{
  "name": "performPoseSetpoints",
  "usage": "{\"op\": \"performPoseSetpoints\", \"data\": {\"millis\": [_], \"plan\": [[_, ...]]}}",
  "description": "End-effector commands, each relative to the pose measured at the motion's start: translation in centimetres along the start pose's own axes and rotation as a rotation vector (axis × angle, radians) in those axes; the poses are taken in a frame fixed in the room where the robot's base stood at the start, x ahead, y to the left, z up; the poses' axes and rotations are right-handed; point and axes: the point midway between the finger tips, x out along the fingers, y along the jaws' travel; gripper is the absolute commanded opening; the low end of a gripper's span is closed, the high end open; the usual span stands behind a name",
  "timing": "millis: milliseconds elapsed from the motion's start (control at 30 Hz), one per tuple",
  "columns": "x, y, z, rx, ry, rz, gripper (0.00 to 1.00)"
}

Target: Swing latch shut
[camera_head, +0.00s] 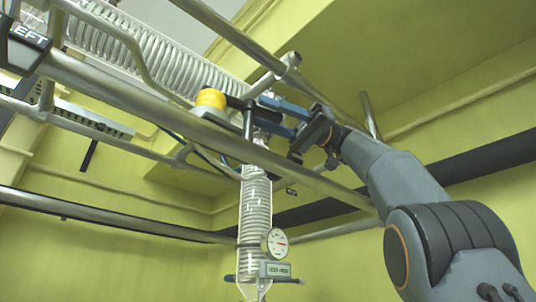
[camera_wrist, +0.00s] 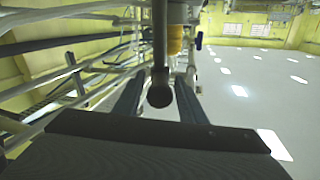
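The latch appears to be the dark lever (camera_head: 248,122) beside a yellow round cap (camera_head: 211,98), in front of the glass column in the head view. In the wrist view, its dark rod with a rounded end (camera_wrist: 160,95) points toward the camera between my fingers. My gripper (camera_head: 262,111) has blue fingers and reaches in from the right at the lever. In the wrist view my gripper (camera_wrist: 161,78) is open, with a finger on each side of the rod and small gaps visible. The catch that the latch meets cannot be made out.
A thick metal rail (camera_head: 120,92) runs diagonally just in front of the lever and below my gripper. A coiled glass condenser (camera_head: 165,65) lies behind it. A vertical glass column (camera_head: 255,212) with a round gauge (camera_head: 276,242) hangs below. Open floor (camera_wrist: 245,75) lies at right in the wrist view.

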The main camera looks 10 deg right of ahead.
Motion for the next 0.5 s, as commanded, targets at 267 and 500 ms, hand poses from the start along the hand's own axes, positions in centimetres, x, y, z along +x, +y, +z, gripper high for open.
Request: {"op": "performPoseSetpoints", "data": {"millis": [267, 500], "plan": [[-2.0, 0.2, 0.0, 0.0, 0.002, 0.002, 0.37], [-5.3, 0.1, -0.1, -0.001, 0.001, 0.002, 0.37]]}}
